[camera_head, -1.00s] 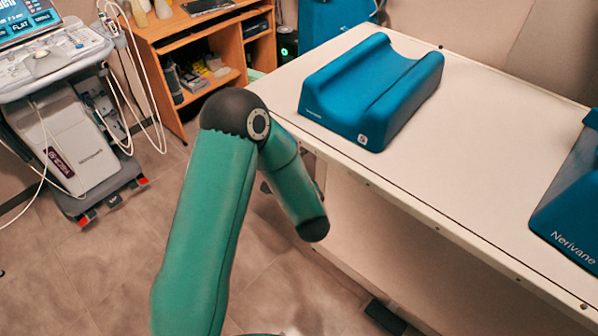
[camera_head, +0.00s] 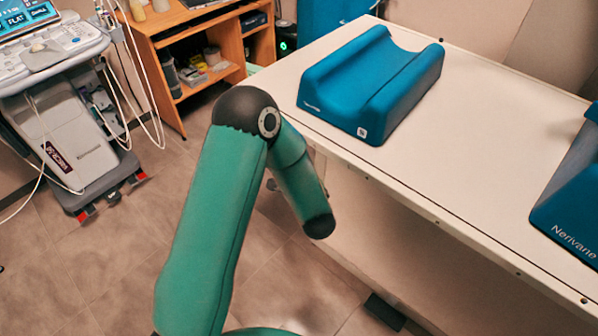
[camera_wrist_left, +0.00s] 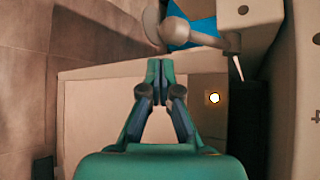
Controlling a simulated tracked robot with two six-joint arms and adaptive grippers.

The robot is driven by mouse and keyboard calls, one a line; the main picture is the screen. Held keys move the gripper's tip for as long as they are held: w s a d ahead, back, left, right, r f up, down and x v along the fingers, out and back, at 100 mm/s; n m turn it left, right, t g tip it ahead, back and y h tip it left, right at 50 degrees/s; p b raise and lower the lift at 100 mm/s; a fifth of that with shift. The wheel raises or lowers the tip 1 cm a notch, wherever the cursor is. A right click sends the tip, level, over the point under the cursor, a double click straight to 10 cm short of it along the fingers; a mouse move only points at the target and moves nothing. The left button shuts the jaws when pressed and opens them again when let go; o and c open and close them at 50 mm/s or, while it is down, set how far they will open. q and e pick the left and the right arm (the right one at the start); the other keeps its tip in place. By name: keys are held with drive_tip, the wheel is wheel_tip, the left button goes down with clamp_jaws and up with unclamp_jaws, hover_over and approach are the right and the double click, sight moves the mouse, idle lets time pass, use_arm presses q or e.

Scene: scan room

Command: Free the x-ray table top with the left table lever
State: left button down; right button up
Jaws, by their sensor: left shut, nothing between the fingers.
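The x-ray table top (camera_head: 470,125) is a long cream slab across the right of the head view. In the left wrist view, a grey lever-like part with a rounded end (camera_wrist_left: 176,31) sits beyond the fingertips at the top; I cannot tell for certain that it is the left table lever. My left gripper (camera_wrist_left: 160,66) is shut and empty, pointing at the table's side, and looks apart from that grey part. In the head view my left forearm hangs beside the table's near edge and the fingers cannot be made out. My right gripper is not in view.
A blue cradle-shaped cushion (camera_head: 372,80) lies on the table top, and another blue block (camera_head: 572,205) is at the right edge. A dark pedal-like box (camera_head: 384,312) is on the floor by the table. A scanner cart (camera_head: 70,130) and wooden desk (camera_head: 195,50) stand at left.

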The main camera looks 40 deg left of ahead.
use_arm(q)
drive_tip(key=s+d+r, duration=0.3)
drive_tip(key=d+r, duration=0.1)
drive_tip(key=d, duration=0.3)
drive_tip(key=shift+s+d+r+p, duration=0.2)
drive_tip(key=shift+s+r+p, duration=0.15)
drive_tip(key=shift+s+p, duration=0.05)
drive_tip(key=shift+a, duration=0.1)
drive_tip(key=s+a+f+g+p, duration=0.2)
drive_tip(key=a+p, duration=0.2)
drive_tip(key=s+d+f+n+h+p, duration=0.2)
drive_tip(key=s+d+f+n+h, duration=0.1)
drive_tip(key=d+f+h, duration=0.4)
drive_tip(key=s+d+f+n+g+h, duration=0.5)
drive_tip(key=s+d+n+g+h, duration=0.1)
drive_tip(key=s+d+n, duration=0.5)
drive_tip(key=shift+s+d+n+g+p, duration=0.35)
drive_tip(key=shift+s+n, duration=0.45)
drive_tip(key=shift+n, duration=0.3)
